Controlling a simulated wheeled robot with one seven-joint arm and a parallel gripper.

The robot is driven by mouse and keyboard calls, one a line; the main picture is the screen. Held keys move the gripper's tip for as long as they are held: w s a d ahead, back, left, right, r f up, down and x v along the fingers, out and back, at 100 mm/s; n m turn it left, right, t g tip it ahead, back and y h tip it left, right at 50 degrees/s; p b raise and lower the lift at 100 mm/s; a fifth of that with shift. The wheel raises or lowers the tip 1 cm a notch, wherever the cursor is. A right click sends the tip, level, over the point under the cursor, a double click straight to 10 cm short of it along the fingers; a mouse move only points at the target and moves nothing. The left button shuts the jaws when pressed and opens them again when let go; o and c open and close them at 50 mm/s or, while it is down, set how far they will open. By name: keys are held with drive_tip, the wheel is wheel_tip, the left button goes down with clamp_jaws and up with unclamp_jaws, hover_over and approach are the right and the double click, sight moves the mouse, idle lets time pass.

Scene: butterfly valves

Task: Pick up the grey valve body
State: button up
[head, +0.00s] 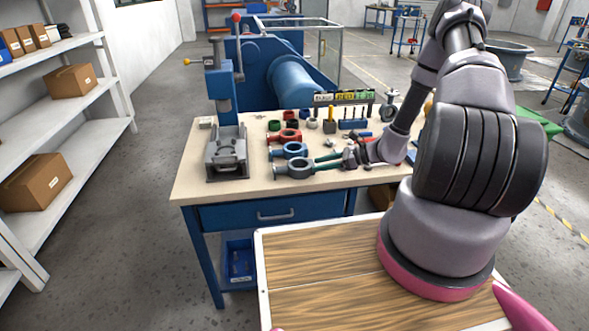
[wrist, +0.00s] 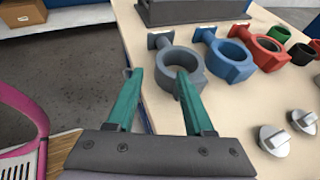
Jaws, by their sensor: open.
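The grey valve body (head: 281,172) lies flat near the front edge of the workbench. It is a ring with a short neck, and it shows in the wrist view (wrist: 200,66) just beyond the fingertips. My gripper (head: 318,163) comes in from the right in the head view, with its teal fingers at the ring's side. In the wrist view my gripper (wrist: 158,72) is open and empty. Its right finger overlaps the ring's opening, and its left finger is left of the ring. I cannot tell whether they touch or how high they are.
A blue valve body (wrist: 232,60) and a red one (wrist: 266,52) lie beside the grey one. Silver valve parts (wrist: 274,140) lie to the right.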

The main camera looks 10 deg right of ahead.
sight(294, 169)
drive_tip(key=x, duration=0.8)
clamp_jaws()
drive_tip(key=shift+d+f, duration=0.1)
idle(1.3)
